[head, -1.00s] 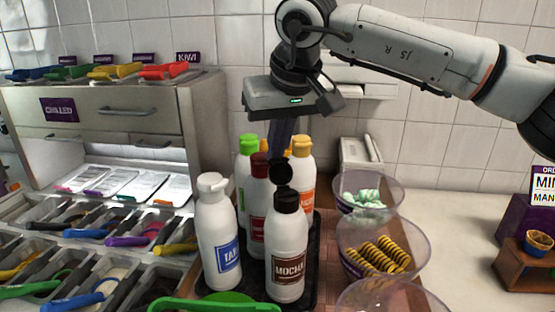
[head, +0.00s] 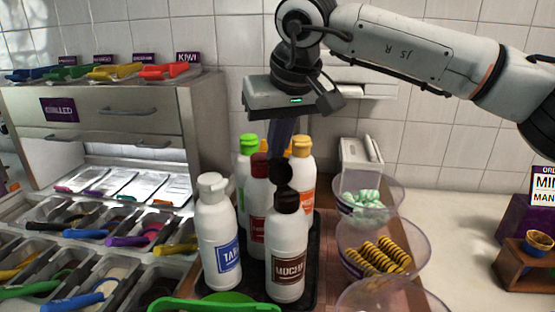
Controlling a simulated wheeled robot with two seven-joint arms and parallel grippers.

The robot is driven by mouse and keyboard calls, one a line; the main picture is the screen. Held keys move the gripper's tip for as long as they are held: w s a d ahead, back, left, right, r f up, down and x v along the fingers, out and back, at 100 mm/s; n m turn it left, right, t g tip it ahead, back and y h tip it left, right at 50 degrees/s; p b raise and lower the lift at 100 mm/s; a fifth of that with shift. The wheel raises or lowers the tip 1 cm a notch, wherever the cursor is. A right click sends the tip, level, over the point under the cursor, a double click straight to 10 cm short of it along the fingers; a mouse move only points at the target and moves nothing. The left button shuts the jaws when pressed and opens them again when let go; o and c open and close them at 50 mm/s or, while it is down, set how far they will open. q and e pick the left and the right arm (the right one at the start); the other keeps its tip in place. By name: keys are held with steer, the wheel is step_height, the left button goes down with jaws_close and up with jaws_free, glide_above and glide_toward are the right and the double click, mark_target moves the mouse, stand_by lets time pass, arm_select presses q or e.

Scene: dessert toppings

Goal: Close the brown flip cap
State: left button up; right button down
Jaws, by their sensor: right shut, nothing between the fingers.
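The mocha bottle (head: 287,245) stands upright at the front right of the bottle group, white with a brown label. Its dark brown flip cap (head: 286,200) has its lid (head: 281,172) standing up, open, at the back of the cap. My right gripper (head: 279,152) points down just behind and above the lid. Its dark fingers are together, with nothing seen between them. I cannot tell whether the fingertips touch the lid. My left gripper is not in view.
A white-capped bottle (head: 216,235) stands left of the mocha bottle. Red-capped (head: 258,205), green-capped (head: 248,150) and orange-capped (head: 302,165) bottles crowd close behind, on a black tray (head: 313,272). Clear bowls (head: 407,235) stand at the right. The counter further right has free room.

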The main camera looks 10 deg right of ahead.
steer(key=shift+s, duration=0.1)
steer(key=shift+s+r, duration=0.35)
steer(key=shift+s, duration=0.2)
step_height(320, 180, up, 3)
steer(key=p, duration=0.3)
steer(key=shift+f, duration=0.1)
steer(key=shift+r, duration=0.35)
step_height(320, 180, up, 2)
steer(key=shift+p, duration=0.35)
steer(key=shift+r, duration=1.2)
